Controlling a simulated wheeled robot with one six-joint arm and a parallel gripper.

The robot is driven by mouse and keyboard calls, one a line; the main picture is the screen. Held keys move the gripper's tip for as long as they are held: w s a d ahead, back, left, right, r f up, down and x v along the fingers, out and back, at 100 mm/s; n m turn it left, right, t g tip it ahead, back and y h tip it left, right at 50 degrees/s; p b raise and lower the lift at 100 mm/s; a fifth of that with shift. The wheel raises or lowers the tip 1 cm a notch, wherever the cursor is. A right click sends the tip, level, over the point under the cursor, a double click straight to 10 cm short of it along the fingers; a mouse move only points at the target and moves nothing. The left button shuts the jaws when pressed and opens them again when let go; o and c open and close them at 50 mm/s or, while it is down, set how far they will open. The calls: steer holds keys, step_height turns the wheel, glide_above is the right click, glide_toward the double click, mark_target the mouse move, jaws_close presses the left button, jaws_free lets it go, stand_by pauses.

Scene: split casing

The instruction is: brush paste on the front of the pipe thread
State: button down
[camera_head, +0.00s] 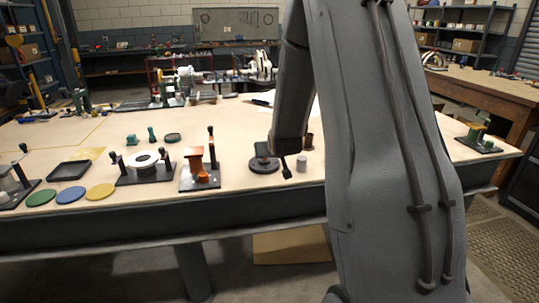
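My arm comes down through the middle of the camera_head view, and its lower end, with my gripper (286,160), is small and dark over the table. Its fingers cannot be made out. It appears beside a dark round-based fixture (264,166), and I cannot tell whether they touch. I cannot tell for sure which part is the pipe thread. An orange fixture (196,162) on a dark base stands left of the arm, with a small orange cylinder and an upright dark handle (211,140). No brush or paste can be identified with certainty.
A white ring (143,159) sits on a dark stand. A black tray (70,171) and green, blue and yellow discs (71,197) lie at left. A white cylinder (302,163) and a brown one (309,140) stand near my arm. My arm hides part of the table (235,205).

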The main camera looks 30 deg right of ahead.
steer(key=shift+f+b, duration=0.35)
steer(key=shift+f, duration=0.35)
steer(key=shift+w+r+p, duration=0.1)
steer(key=shift+r+p, duration=0.25)
steer(key=shift+r, duration=0.15)
steer(key=s+a+p, duration=0.1)
steer(key=s, duration=0.5)
steer(key=shift+a, duration=0.3)
